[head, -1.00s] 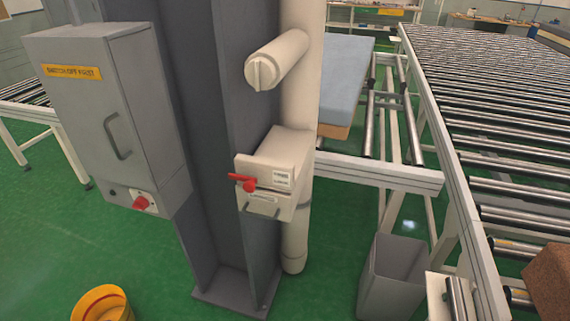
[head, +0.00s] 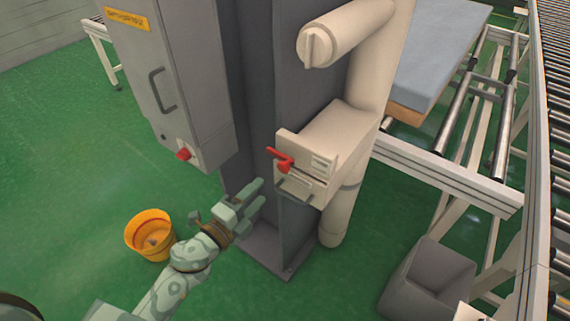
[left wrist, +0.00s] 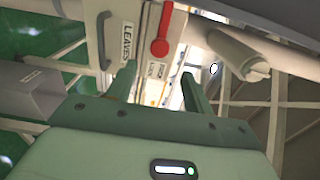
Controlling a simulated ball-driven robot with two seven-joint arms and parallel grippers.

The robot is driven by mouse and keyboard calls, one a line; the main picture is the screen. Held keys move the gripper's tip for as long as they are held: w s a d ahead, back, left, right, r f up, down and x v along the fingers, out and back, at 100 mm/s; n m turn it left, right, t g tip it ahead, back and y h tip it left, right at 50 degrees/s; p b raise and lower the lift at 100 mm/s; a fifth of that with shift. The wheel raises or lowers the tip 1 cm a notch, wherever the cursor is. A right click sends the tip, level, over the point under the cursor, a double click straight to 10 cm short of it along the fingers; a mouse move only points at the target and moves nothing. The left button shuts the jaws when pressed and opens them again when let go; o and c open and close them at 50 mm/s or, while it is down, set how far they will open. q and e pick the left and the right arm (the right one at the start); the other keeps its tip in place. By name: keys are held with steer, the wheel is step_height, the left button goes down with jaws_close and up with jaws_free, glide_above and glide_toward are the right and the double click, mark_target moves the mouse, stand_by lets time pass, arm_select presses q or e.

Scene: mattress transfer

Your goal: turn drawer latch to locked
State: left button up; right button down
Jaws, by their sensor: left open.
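The red drawer latch (head: 281,160) is a lever on the front of a small cream box (head: 340,140) fixed to the pipe by the grey column. Below the latch is the drawer front with a grey handle (head: 294,189). My left gripper (head: 254,197) is open and empty, in front of and below-left of the box, apart from the latch. In the left wrist view the red latch (left wrist: 160,35) shows beyond the two open fingers (left wrist: 160,85), with labels beside it. My right gripper is not in view.
A grey cabinet (head: 190,80) with a handle and red knob hangs left of the column. A capped pipe stub (head: 325,45) juts out above the box. A yellow bucket (head: 150,232) and a grey bin (head: 428,280) stand on the green floor. Roller conveyors are at right.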

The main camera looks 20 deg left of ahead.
mark_target(282, 169)
arm_select(q)
steer(key=x, duration=1.1)
steer(key=shift+w+f, duration=0.1)
steer(key=shift+w, duration=0.05)
jaws_close()
